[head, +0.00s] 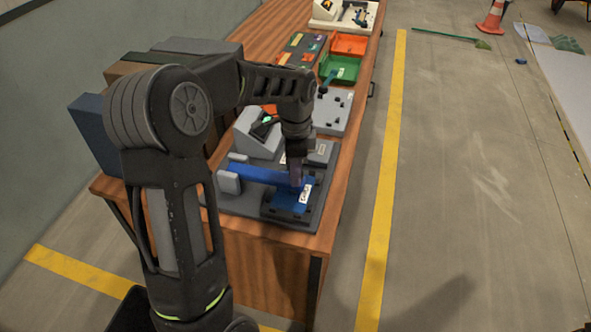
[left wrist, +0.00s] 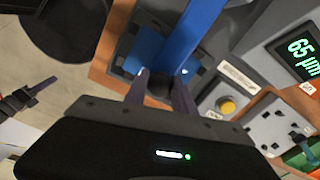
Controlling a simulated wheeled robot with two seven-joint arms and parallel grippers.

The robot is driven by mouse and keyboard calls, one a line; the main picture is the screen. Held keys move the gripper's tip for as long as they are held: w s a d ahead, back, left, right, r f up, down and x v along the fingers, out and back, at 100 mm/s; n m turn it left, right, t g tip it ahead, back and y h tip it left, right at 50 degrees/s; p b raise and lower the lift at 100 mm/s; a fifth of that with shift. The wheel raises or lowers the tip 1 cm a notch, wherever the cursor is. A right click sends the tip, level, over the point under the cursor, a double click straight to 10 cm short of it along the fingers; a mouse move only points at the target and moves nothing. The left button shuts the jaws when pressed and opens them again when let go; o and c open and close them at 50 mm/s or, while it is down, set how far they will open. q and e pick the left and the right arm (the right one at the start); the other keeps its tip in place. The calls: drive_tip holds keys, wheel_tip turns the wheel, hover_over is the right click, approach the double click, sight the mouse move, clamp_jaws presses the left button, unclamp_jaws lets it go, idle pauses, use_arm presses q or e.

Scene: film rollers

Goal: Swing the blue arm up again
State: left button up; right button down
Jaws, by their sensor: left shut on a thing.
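The blue arm (head: 254,173) lies low across a grey fixture (head: 240,205) at the near end of the wooden bench. Its right end is over a blue pad (head: 291,203) with a small white label. My left gripper (head: 297,180) reaches down from above and is shut at the right end of the blue arm. In the left wrist view the two fingers (left wrist: 162,88) close at the end of the blue arm (left wrist: 192,35), partly hiding the held part. My right gripper is not clearly identifiable in the head view.
A grey gauge box (head: 256,138) with a display stands behind the fixture; the display (left wrist: 302,55) reads 65 µm in the left wrist view. Green (head: 341,69) and orange (head: 348,43) trays lie farther along the bench. The floor right of the bench is open.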

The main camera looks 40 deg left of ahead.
use_arm(q)
clamp_jaws()
idle(0.9)
